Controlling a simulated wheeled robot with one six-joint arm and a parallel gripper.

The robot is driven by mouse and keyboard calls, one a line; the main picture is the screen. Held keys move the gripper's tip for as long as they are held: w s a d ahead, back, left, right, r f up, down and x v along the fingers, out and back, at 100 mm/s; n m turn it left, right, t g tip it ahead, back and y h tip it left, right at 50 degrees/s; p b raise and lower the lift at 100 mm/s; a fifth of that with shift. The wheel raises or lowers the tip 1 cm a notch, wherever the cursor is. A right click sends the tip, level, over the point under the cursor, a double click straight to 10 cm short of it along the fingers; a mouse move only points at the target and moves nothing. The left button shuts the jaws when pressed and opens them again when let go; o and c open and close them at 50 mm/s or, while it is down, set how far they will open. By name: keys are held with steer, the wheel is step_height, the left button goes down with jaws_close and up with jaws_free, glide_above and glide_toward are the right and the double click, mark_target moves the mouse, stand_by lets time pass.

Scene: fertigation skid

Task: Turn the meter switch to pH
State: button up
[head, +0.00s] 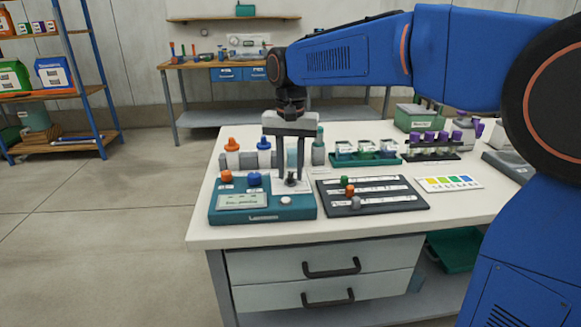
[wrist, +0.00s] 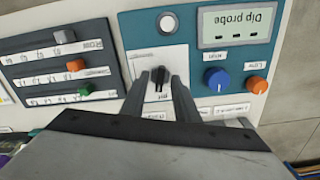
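The meter (head: 240,214) is a teal box on the front left of the bench. It has a display reading "Dip probe" in the wrist view (wrist: 235,27), where it appears upside down. Its black switch knob (wrist: 159,82) sits on a white plate with small labels, partly hidden by my fingers and too small to read. My gripper (head: 290,178) points down over this switch. In the wrist view my gripper (wrist: 161,84) has one finger on each side of the knob. The fingers look apart, with slim gaps beside the knob; I cannot tell whether either touches it.
A blue knob (wrist: 216,79), an orange knob (wrist: 257,85) and a white round button (wrist: 168,22) are close by on the meter. A dark board (head: 385,202) with coloured sliders lies right of it. Bottles (head: 264,158) and a vial rack (head: 365,156) stand behind.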

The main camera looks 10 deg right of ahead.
mark_target(291, 174)
step_height(291, 174, up, 17)
steer(key=shift+r, duration=0.2)
stand_by(0.5)
steer(key=s+d+f+n+t, duration=0.1)
steer(key=s+d+f+t, duration=0.1)
steer(key=s+d+f, duration=1)
steer(key=s+d+f+n+t, duration=0.1)
steer(key=s+d+f, duration=0.3)
steer(key=s+f, duration=0.3)
steer(key=s+d+f+n+t, duration=0.1)
steer(key=s+d+f, duration=0.4)
steer(key=s+f, duration=0.3)
steer(key=shift+s+d+f+t, duration=0.25)
steer(key=shift+f+t, duration=0.15)
steer(key=shift+f, duration=0.25)
